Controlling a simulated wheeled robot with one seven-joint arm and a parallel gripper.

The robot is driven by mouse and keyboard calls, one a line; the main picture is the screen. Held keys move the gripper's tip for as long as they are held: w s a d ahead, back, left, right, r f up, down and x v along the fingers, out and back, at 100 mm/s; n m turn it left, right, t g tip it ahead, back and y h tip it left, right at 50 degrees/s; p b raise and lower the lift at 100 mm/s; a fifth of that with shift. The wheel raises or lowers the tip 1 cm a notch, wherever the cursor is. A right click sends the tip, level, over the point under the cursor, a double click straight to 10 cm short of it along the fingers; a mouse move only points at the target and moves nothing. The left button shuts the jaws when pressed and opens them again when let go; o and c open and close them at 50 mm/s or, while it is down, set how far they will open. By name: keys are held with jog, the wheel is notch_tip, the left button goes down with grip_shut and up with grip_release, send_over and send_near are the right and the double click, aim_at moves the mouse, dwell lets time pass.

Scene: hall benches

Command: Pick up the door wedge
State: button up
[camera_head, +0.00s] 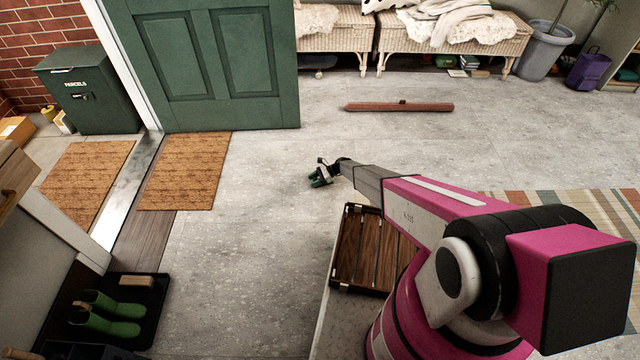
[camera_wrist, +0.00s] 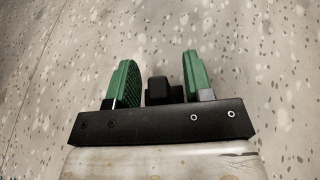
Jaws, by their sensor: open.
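My gripper (camera_head: 318,178) is open, with green finger pads, above the bare grey floor in the middle of the head view. In the wrist view the two green fingers (camera_wrist: 156,80) stand apart over speckled floor. A small black block shows between their bases, and I cannot tell whether it is part of my gripper. I cannot identify a door wedge with certainty. A small tan block (camera_head: 137,281) lies at the back of the black boot tray (camera_head: 152,310), lower left, far from my gripper; it is too small to tell what it is.
A green door (camera_head: 215,60) stands at the back left, with brown doormats (camera_head: 187,172) near it. Green boots (camera_head: 105,315) lie on the tray. A long reddish-brown bar (camera_head: 400,107) lies before the wicker benches (camera_head: 455,45). A slatted wooden crate (camera_head: 350,250) is below my arm. The middle floor is clear.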

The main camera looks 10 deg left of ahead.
jog(key=c, duration=0.6)
jog(key=shift+o, duration=0.2)
